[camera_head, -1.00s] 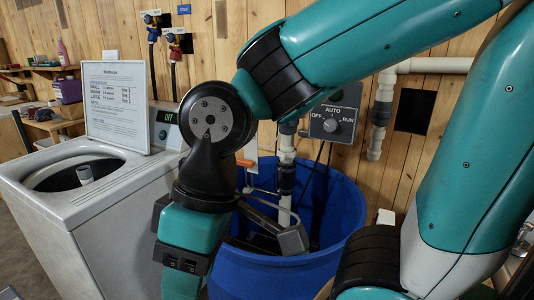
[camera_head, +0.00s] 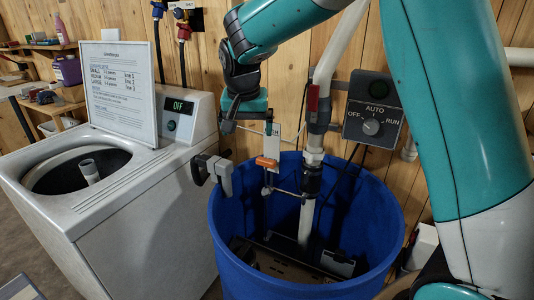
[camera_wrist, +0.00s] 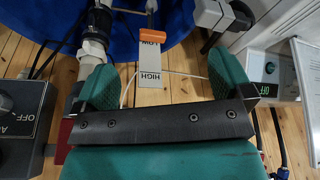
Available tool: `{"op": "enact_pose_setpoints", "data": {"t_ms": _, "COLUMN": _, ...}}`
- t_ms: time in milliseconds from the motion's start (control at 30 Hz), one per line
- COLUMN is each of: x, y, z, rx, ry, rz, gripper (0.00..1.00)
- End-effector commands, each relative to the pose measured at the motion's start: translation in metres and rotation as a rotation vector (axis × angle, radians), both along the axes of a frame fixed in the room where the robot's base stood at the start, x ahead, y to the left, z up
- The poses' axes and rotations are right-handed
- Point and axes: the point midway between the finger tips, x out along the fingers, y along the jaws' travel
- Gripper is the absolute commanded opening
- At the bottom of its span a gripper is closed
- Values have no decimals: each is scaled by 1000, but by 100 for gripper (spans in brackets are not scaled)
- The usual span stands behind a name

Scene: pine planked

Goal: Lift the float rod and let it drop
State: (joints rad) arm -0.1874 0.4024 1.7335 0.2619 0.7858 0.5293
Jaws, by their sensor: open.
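The blue tub (camera_head: 228,250) stands at the middle, its inside open to view. At its back an orange piece (camera_head: 267,162), apparently on the thin float rod (camera_head: 265,190), sits at the white gauge card (camera_head: 272,144). In the wrist view the card (camera_wrist: 150,78) reads LOW and HIGH, with the orange piece (camera_wrist: 152,36) at the LOW end. My gripper (camera_head: 248,127) is above the tub's back rim, near the card's top. Its fingers (camera_wrist: 164,82) are apart, on either side of the card in the wrist view, holding nothing. Contact cannot be judged.
A white pipe with a red-handled valve (camera_head: 312,105) rises right of the card. A switch box (camera_head: 374,110) is on the plank wall. A grey hooked fitting (camera_head: 216,172) juts beside the tub's left rim. The washer (camera_head: 120,220) with a sign (camera_head: 120,92) stands left.

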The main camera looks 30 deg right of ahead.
Motion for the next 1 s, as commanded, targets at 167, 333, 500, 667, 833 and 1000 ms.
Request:
{"op": "enact_pose_setpoints", "data": {"t_ms": 167, "x": 56, "y": -38, "z": -14, "rx": -62, "ry": -60, "rz": -324, "gripper": 98}}
{"op": "enact_pose_setpoints", "data": {"t_ms": 333, "x": 71, "y": -53, "z": -23, "rx": -83, "ry": -87, "rz": -437, "gripper": 98}}
{"op": "enact_pose_setpoints", "data": {"t_ms": 500, "x": 76, "y": -61, "z": -44, "rx": -84, "ry": -86, "rz": -441, "gripper": 98}}
{"op": "enact_pose_setpoints", "data": {"t_ms": 667, "x": 83, "y": -72, "z": -77, "rx": -84, "ry": -84, "rz": -441, "gripper": 98}}
{"op": "enact_pose_setpoints", "data": {"t_ms": 833, "x": 91, "y": -85, "z": -113, "rx": -84, "ry": -84, "rz": -439, "gripper": 98}}
{"op": "enact_pose_setpoints", "data": {"t_ms": 1000, "x": 99, "y": -96, "z": -146, "rx": -84, "ry": -85, "rz": -439, "gripper": 98}}
